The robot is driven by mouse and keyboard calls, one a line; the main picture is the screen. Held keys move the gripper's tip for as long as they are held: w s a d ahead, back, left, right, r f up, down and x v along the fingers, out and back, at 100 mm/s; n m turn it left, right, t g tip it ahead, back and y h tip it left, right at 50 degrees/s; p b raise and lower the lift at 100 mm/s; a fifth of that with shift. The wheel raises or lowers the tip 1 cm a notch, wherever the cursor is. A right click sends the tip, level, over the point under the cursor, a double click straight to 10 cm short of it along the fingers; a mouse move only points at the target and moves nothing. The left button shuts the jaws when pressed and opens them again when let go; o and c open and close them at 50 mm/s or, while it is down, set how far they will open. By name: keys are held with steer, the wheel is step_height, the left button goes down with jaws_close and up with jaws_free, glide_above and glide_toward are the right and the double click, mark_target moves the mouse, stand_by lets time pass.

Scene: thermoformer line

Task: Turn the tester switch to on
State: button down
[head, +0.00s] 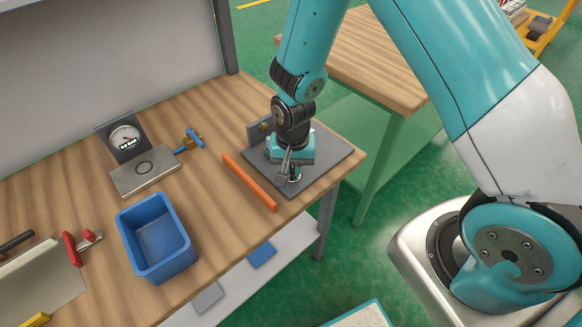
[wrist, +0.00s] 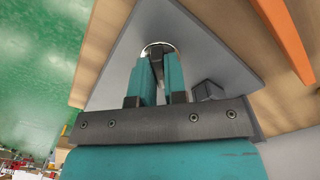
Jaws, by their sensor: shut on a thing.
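The grey tester plate (head: 325,150) lies near the right end of the wooden bench, with a small upright panel (head: 258,130) at its back edge. My gripper (head: 292,177) points down over this plate. In the wrist view my gripper (wrist: 158,62) has its two teal fingers closed on a narrow dark switch handle (wrist: 157,68). A pale round rim (wrist: 158,46) shows around the fingertips on the grey plate (wrist: 215,48). The fingers hide most of the switch, and I cannot read its on or off position.
An orange bar (head: 248,182) lies just left of the plate. Further left are a dial gauge (head: 124,135) on a metal plate, a blue valve-like piece (head: 190,140) and a blue bin (head: 155,237). A second wooden table (head: 370,55) stands behind, across a gap.

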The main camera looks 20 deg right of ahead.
mark_target(293, 170)
steer(key=m, duration=0.4)
steer(key=shift+m, duration=2.5)
steer(key=shift+d, duration=0.1)
steer(key=c, duration=1.2)
jaws_free()
steer(key=shift+o, duration=0.2)
steer(key=shift+r, duration=0.1)
steer(key=shift+r, duration=0.3)
step_height(293, 170, up, 17)
steer(key=shift+f, duration=0.15)
